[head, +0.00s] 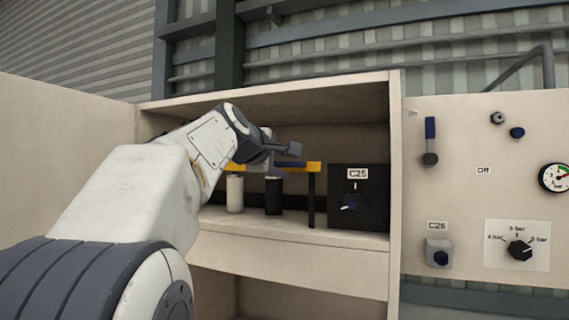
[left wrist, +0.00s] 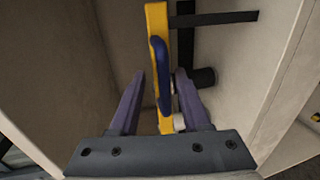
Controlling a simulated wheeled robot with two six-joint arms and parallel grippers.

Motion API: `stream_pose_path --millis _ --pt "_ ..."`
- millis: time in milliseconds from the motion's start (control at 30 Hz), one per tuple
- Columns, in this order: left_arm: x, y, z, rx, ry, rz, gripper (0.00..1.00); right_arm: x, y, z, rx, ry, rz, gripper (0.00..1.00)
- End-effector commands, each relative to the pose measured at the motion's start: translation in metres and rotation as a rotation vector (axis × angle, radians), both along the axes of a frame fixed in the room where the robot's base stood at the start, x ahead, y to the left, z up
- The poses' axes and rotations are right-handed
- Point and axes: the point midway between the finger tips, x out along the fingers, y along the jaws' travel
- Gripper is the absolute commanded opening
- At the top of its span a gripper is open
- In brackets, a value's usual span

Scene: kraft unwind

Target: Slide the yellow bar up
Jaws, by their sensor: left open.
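The yellow bar (head: 315,167) runs level across the inside of the open cabinet, partly hidden behind my left gripper (head: 292,152). In the left wrist view the yellow bar (left wrist: 156,22) runs up and down the picture, with a blue handle (left wrist: 159,75) on it. My left gripper (left wrist: 160,74) is open and empty, one finger on each side of the handle. No contact shows, and I cannot tell how deep the handle sits between the fingers. My right gripper is not in view.
A white cylinder (head: 235,194) and a black cylinder (head: 273,197) stand below the bar, beside a black post (head: 311,202). A black box with a knob (head: 357,195) is to the right. The cabinet side wall (head: 395,180) and a control panel (head: 470,200) are further right.

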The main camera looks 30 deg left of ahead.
Motion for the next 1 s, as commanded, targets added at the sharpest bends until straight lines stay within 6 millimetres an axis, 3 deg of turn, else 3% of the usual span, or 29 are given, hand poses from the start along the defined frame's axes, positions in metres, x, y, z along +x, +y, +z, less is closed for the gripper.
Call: stream_pose_path --millis 500,700,1000 --pt "-0.086 -0.01 0.017 0.002 -0.007 0.005 0.47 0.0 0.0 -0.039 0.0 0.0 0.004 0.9" --pt "-0.099 -0.013 0.022 0.001 -0.006 0.002 0.47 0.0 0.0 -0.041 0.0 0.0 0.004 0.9" --pt "-0.1 -0.013 0.023 0.001 -0.005 0.001 0.47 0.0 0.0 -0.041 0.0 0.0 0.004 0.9"
